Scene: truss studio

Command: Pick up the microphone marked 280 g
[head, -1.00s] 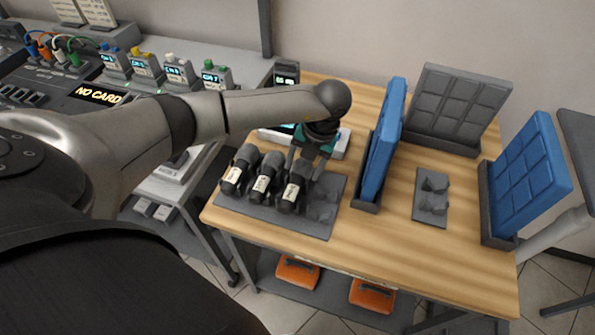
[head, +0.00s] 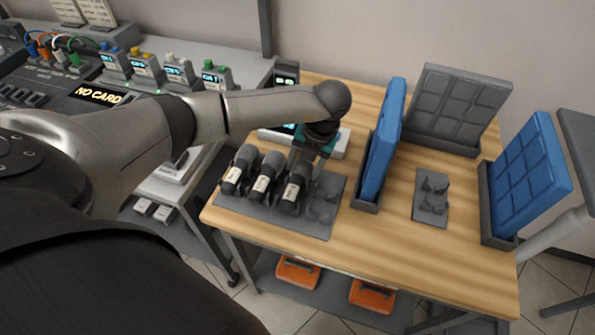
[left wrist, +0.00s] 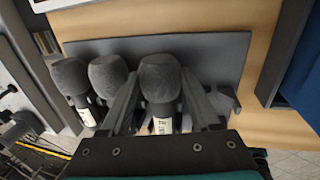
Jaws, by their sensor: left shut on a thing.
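Three black microphones with pale labels lie side by side in a grey cradle tray (head: 325,228): the left one (head: 235,172), the middle one (head: 264,178) and the right one (head: 293,190). The label figures are too small to read, so I cannot tell which is marked 280 g. My left gripper (head: 301,172) is shut on the right microphone, which still lies in its cradle. In the left wrist view its round head (left wrist: 161,78) sits between the two fingers, with the other two microphones to the left. My right gripper is not in view.
A blue panel (head: 383,145) stands upright in a holder just right of the tray. A grey panel (head: 460,105) and another blue panel (head: 528,172) stand farther right. An empty grey cradle (head: 432,205) lies between. Wooden tabletop (head: 370,245) is bare in front.

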